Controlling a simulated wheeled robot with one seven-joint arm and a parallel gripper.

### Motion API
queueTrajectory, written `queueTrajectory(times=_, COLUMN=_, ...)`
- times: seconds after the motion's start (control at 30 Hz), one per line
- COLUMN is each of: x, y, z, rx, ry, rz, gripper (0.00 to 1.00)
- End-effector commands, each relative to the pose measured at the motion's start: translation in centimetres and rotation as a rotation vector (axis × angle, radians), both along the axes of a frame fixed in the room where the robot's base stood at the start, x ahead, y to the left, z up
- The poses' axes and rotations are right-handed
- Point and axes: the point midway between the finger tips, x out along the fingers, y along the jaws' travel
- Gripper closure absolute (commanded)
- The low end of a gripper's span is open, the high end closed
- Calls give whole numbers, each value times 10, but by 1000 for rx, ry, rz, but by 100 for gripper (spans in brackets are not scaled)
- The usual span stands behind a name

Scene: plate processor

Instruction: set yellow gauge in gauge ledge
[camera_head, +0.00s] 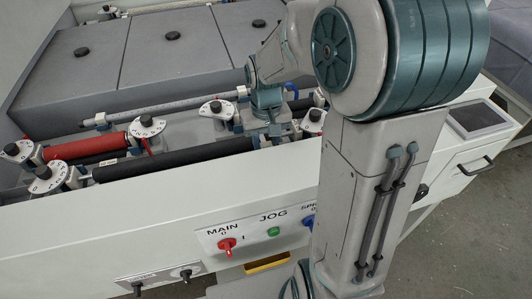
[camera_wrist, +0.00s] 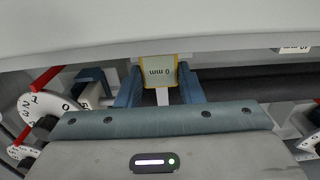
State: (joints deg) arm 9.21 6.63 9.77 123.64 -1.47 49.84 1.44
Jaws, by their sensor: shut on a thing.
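My gripper (camera_wrist: 160,88) has its two blue fingers closed on the sides of a small yellow-edged gauge (camera_wrist: 158,71) in the wrist view. The gauge's pale face reads "0 mm" upside down in that view, and a pale strip extends below it between the fingers. In the head view my gripper (camera_head: 273,130) is low among the rollers, behind the front panel; the gauge cannot be made out there. I cannot identify the gauge ledge with certainty in either view.
A black roller (camera_head: 175,158) and a red roller (camera_head: 87,146) lie near white numbered dials (camera_head: 47,178). The white front panel (camera_head: 150,228) carries a red MAIN switch (camera_head: 227,245) and a green JOG button (camera_head: 273,231). A yellow piece (camera_head: 268,263) sits below the switches. Grey covers (camera_head: 170,75) stand behind.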

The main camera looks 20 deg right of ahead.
Motion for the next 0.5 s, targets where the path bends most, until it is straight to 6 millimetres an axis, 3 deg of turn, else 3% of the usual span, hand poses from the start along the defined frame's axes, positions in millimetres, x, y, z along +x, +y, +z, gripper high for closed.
queueTrajectory(times=0.3, x=0, y=0, z=-41, rx=1, ry=3, rz=0, gripper=94)
queueTrajectory(times=0.5, x=0, y=0, z=-47, rx=0, ry=0, rz=1, gripper=94)
